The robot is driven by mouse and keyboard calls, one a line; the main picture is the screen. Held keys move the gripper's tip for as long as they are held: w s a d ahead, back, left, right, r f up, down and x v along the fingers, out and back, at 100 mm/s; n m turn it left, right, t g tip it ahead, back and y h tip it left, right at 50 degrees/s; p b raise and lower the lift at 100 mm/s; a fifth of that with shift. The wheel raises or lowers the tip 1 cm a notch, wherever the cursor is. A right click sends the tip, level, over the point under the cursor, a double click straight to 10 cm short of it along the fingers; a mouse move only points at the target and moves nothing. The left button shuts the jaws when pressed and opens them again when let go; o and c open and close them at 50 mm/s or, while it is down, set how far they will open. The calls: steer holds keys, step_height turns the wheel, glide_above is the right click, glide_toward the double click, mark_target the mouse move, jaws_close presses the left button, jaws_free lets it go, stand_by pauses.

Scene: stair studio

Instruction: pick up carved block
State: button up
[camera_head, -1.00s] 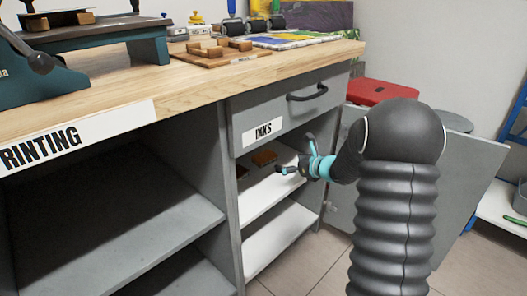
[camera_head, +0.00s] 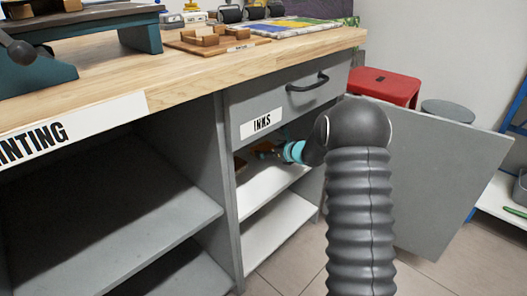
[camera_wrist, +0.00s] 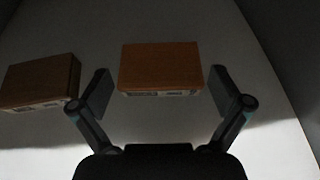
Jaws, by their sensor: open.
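In the wrist view, an orange-brown block (camera_wrist: 160,67) with a pale printed strip on its near side lies on the grey shelf, between and slightly beyond my open fingertips. A darker brown block (camera_wrist: 40,82) lies to the left, outside my left finger. I cannot tell carving on either block. My gripper (camera_wrist: 160,88) is open and apart from the block on both sides. In the head view my gripper (camera_head: 268,151) reaches into the cabinet under the INKS drawer; the orange-brown block (camera_head: 266,146) is mostly hidden behind it, and the darker block (camera_head: 240,166) shows at the left.
The white upper shelf (camera_head: 262,192) sits under the drawer (camera_head: 290,100), with a lower shelf (camera_head: 275,236) below. A grey partition (camera_head: 190,150) bounds the left, and an open door (camera_head: 440,170) stands at the right. The worktop (camera_head: 200,75) is above.

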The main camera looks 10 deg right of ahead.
mark_target(263, 148)
steer(key=shift+x, duration=1.7)
steer(key=c, duration=0.8)
steer(key=shift+c, duration=0.2)
